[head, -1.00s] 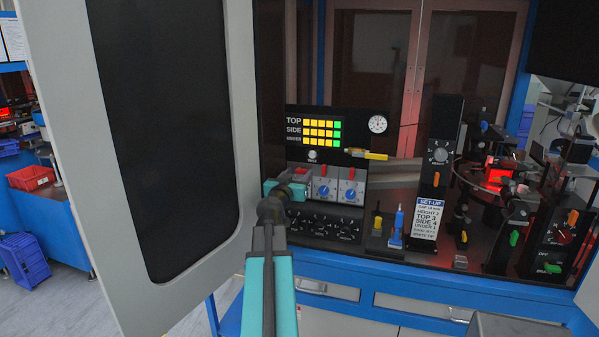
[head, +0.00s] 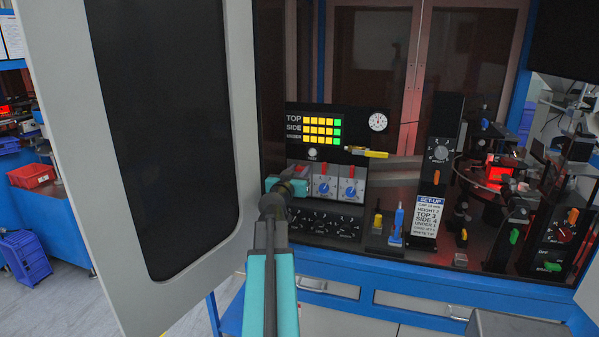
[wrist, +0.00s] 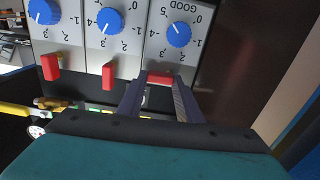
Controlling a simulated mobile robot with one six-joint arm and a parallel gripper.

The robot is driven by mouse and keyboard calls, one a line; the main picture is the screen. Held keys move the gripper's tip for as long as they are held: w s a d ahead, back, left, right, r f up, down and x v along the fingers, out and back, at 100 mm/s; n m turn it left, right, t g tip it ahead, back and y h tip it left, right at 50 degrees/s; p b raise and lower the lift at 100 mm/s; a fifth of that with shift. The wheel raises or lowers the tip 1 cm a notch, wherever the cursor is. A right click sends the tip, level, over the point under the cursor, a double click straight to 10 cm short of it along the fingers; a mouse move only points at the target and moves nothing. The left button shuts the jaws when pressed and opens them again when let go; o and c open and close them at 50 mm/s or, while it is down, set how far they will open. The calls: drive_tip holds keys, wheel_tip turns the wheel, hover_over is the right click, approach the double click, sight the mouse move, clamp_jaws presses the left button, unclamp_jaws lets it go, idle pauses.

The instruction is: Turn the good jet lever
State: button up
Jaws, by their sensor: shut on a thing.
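The good jet unit (wrist: 170,15), marked GOOD, is a light panel with a blue dial (wrist: 178,34) and a red lever (wrist: 160,77). The wrist view shows the panel lettering upside down. My gripper (wrist: 157,84) has its two fingers on either side of this red lever and is shut on it. In the head view my gripper (head: 302,176) is at the leftmost of the three jet units and hides its lever. The middle jet unit also has a red lever (wrist: 108,75), apart from my fingers.
A third red lever (wrist: 50,67) is on the far unit in the wrist view. A yellow-handled tool (head: 367,153) is above the units. A large open door (head: 240,130) stands close left of my arm. Black dials (head: 325,222) lie below the units.

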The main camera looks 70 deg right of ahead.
drive_tip(key=shift+a+f+n+b, duration=0.15)
drive_tip(key=shift+a+n+b, duration=0.05)
drive_tip(key=shift+n+b, duration=0.3)
drive_tip(key=shift+w+n+b, duration=0.1)
drive_tip(key=shift+n+b, duration=0.55)
drive_tip(key=shift+n, duration=0.45)
drive_tip(key=n, duration=0.2)
drive_tip(key=n+b, duration=0.1)
drive_tip(key=n, duration=0.2)
drive_tip(key=shift+w+r+n+b, duration=0.25)
drive_tip(key=shift+r+n+b, duration=0.1)
drive_tip(key=shift+n, duration=0.05)
drive_tip(key=n, duration=0.5)
drive_tip(key=shift+w+r, duration=0.1)
drive_tip(key=shift+w, duration=0.2)
drive_tip(key=shift+w+a+n+p, duration=0.15)
drive_tip(key=shift+n+p, duration=0.35)
drive_tip(key=shift+n, duration=1.3)
drive_tip(key=o, duration=1)
drive_tip(key=shift+w, duration=0.1)
drive_tip(key=shift+o, duration=0.2)
